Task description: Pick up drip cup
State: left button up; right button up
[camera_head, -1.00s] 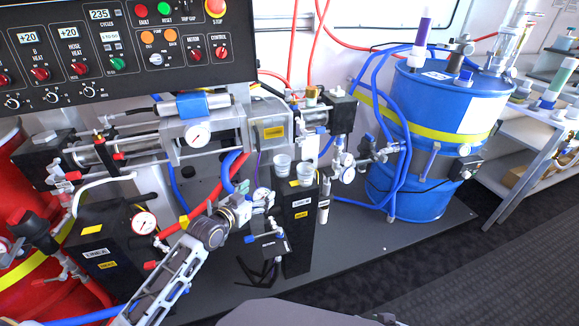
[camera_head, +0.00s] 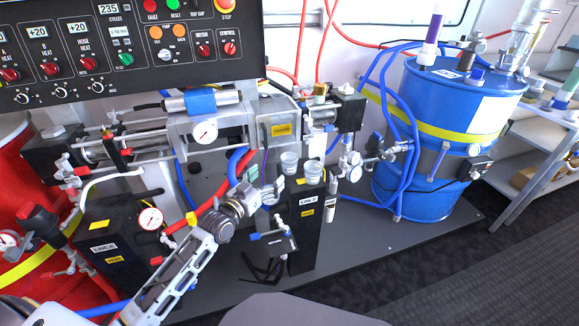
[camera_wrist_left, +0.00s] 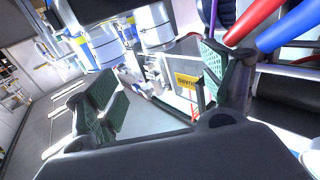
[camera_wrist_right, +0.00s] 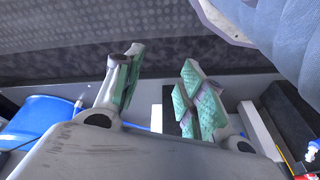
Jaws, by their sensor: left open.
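Two small clear-grey drip cups stand side by side on the black LINE block: the left cup (camera_head: 289,163) and the right cup (camera_head: 313,172). Two pale cups also show in the left wrist view, one (camera_wrist_left: 102,46) at upper left and one (camera_wrist_left: 155,26) beyond the jaws. My left gripper (camera_head: 273,191) is just left of the left cup, near the block's top. In the left wrist view its green-padded fingers (camera_wrist_left: 155,85) are wide apart with nothing between them. My right gripper (camera_wrist_right: 160,88) is open and empty, away from the cups.
The black block (camera_head: 306,235) stands on a dark base plate (camera_head: 400,239). Hoses and a valve with a gauge (camera_head: 354,158) crowd its right side. A small black fitting with a blue handle (camera_head: 273,242) is below my left gripper. A blue drum (camera_head: 440,150) stands at right.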

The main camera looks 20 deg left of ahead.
aim_at(289, 164)
pick_arm(q)
jog(key=shift+w, duration=0.2)
jog(key=shift+b+x, duration=0.35)
jog(key=shift+x, duration=1.9)
jog(key=b+x, duration=0.1)
jog(key=x, duration=0.2)
jog(key=shift+w+d, duration=0.1)
jog(key=shift+w, duration=0.25)
pick_arm(e)
jog(key=r, duration=0.2)
jog(key=shift+a+r+t, duration=0.2)
jog(key=shift+r+t, duration=0.1)
jog(key=shift+r, duration=0.05)
pick_arm(q)
jog(key=shift+w, duration=0.15)
pick_arm(e)
jog(key=shift+f, duration=0.1)
